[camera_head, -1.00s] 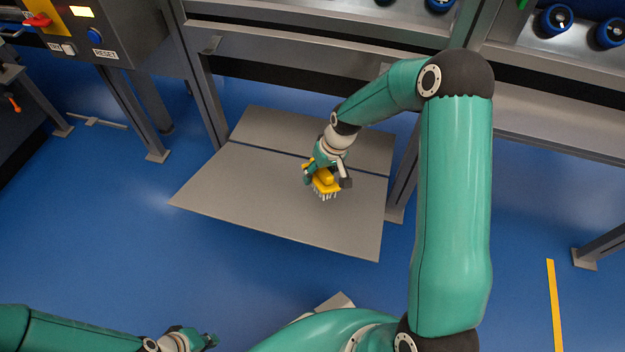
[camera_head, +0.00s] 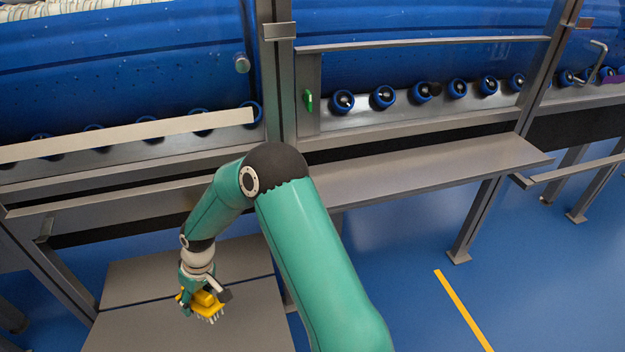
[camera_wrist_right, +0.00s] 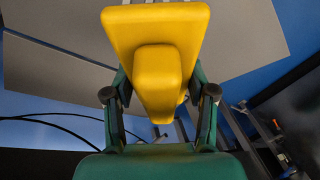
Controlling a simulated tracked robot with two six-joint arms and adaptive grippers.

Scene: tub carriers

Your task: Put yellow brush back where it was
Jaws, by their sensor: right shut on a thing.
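The yellow brush (camera_head: 207,304) is held in my right gripper (camera_head: 203,290), with its pale bristles pointing down, above the grey floor plates (camera_head: 140,325). In the right wrist view the brush (camera_wrist_right: 156,50) fills the upper middle, and the fingers of my right gripper (camera_wrist_right: 160,95) are closed on both sides of its handle block. My left gripper is outside both current views.
A grey metal frame with a flat shelf (camera_head: 430,165) runs across the right. Above it are several blue rollers (camera_head: 384,97), a green clip (camera_head: 308,100) and large blue tubs (camera_head: 420,60). A yellow line (camera_head: 462,308) marks open blue floor at right.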

